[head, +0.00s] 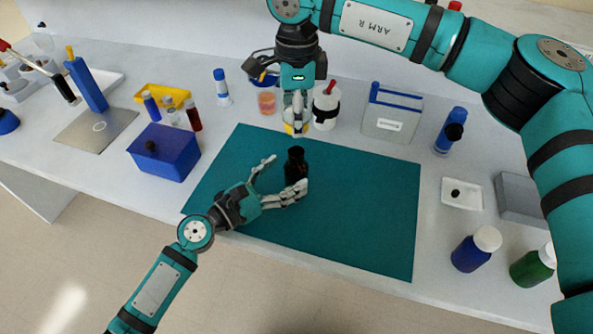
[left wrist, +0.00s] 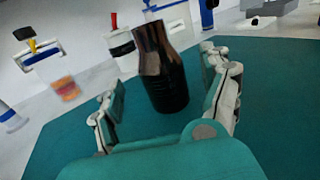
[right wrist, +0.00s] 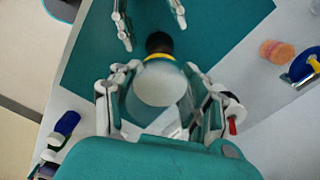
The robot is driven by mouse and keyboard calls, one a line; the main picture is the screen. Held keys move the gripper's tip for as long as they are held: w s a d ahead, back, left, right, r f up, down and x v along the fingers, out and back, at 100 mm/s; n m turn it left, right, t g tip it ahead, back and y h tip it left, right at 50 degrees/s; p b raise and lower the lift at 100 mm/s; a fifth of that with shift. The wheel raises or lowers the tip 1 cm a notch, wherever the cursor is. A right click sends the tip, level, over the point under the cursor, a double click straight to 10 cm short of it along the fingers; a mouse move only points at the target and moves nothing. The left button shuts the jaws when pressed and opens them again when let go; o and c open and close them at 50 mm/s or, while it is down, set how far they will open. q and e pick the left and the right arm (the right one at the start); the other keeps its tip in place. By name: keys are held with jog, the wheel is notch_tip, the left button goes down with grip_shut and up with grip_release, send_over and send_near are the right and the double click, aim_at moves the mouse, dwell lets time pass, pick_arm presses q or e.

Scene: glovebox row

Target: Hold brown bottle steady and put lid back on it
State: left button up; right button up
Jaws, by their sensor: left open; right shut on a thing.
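The dark brown bottle (head: 296,166) stands upright on the teal mat, its neck uncovered. My left gripper (head: 280,175) is open with its fingers spread on either side of the bottle. The left wrist view shows the bottle (left wrist: 162,75) between these fingers, with gaps at both sides. My right gripper (head: 297,120) points down over the mat's back edge, behind the bottle. It is shut on a pale round piece with a yellow edge (right wrist: 158,85), which looks like the lid. In the right wrist view the bottle's dark top (right wrist: 158,42) shows just beyond this piece.
The teal mat (head: 370,200) is otherwise clear. A white bottle with a red tip (head: 326,108) and a pink jar (head: 266,102) stand close to my right gripper. A blue box (head: 165,152) is left of the mat; a small white tray (head: 462,194) is right.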

aim_at(287, 174)
pick_arm(q)
jog(key=shift+x, duration=1.75)
jog(key=shift+c, duration=0.3)
grip_shut()
